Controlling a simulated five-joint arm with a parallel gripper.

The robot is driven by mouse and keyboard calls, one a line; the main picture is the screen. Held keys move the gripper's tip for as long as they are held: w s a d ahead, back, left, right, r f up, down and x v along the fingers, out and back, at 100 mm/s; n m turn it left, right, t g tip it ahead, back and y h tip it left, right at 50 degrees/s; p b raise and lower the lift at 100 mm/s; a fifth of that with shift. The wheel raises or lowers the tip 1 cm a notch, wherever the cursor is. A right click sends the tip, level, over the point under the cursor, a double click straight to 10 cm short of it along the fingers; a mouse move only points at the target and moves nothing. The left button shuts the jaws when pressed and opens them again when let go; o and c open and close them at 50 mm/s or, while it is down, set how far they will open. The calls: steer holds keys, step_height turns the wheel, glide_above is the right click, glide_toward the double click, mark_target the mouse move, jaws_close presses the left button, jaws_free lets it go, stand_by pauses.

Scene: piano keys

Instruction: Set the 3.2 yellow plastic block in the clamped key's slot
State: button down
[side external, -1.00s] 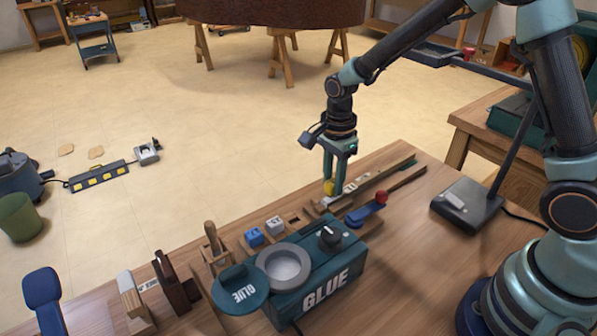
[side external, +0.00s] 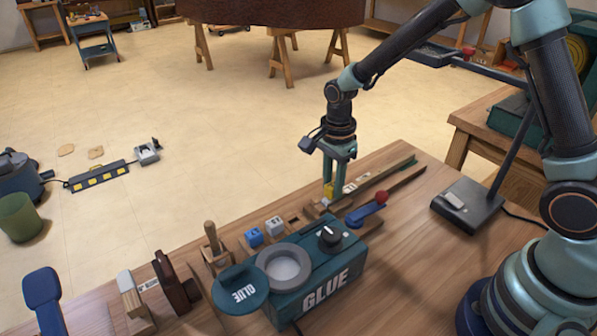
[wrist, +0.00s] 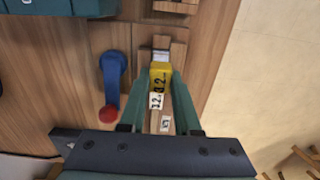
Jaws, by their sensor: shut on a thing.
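The yellow block (wrist: 160,77), marked 3.2, is between the fingertips of my gripper (wrist: 161,84) in the wrist view. My gripper is shut on it. In the side view my gripper (side external: 335,190) points down and the block (side external: 329,192) sits low between its fingertips, at the near end of the wooden key (side external: 362,181). The key carries white labels (wrist: 156,101), one reading 3.2. A pale grey patch (wrist: 161,55) shows just beyond the block in the wrist view. The slot under the block is hidden; I cannot tell whether the block touches it.
A blue lever with a red knob (side external: 367,211) lies beside the key. The teal GLUE box (side external: 318,285) with a round pot stands in front. Blue blocks (side external: 264,232) sit in a wooden holder left of it.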

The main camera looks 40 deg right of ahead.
steer(key=c, duration=0.5)
jaws_free()
steer(key=shift+c, duration=0.2)
steer(key=shift+o, duration=0.3)
steer(key=o, duration=0.3)
steer(key=shift+o, duration=0.2)
steer(key=shift+r, duration=3.5)
